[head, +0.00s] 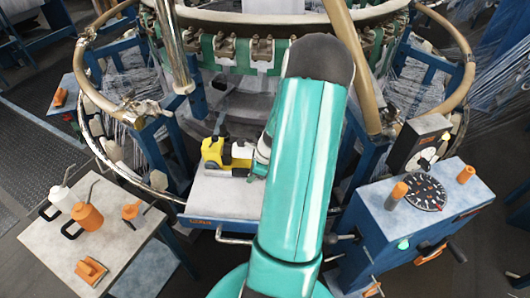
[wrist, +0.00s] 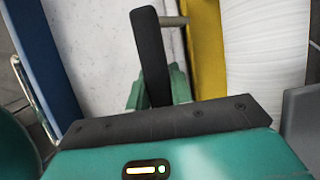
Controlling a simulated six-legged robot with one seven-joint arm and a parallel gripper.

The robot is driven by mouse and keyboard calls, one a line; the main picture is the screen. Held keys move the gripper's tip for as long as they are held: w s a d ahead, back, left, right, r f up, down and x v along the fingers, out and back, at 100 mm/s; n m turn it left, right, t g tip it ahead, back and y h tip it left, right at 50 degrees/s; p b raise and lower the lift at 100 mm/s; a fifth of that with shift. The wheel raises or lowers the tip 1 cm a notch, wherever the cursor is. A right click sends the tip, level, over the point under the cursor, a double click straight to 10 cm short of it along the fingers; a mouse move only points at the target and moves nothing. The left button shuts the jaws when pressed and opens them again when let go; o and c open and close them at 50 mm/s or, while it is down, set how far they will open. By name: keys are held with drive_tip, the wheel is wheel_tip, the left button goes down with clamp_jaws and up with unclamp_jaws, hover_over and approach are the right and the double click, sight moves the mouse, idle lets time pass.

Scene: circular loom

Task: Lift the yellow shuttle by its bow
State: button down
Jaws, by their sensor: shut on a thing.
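The yellow shuttle (head: 213,151) is at the pale loom shelf in the head view, left of my arm. In the wrist view its yellow side (wrist: 207,48) stands beside a white ribbed bobbin (wrist: 262,50). A short grey bar, which looks like part of the bow (wrist: 174,20), reaches from the yellow side to my dark finger. My gripper (wrist: 153,22) is shut on the bow; one finger is mostly hidden behind the other. In the head view my gripper (head: 258,166) is at the shuttle's right side, largely covered by my arm. I cannot tell whether the shuttle touches the shelf.
The shelf (head: 215,200) lies below the shuttle. The loom's round rail (head: 92,92) and blue posts surround it. A side table (head: 135,240) with bottles and orange-handled tools is at left. A blue control box (head: 420,215) with a dial and levers is at right.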

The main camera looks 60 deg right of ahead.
drive_tip(key=shift+r, duration=0.75)
drive_tip(key=shift+d+r, duration=0.1)
drive_tip(key=shift+r, duration=1.5)
drive_tip(key=shift+r, duration=1.05)
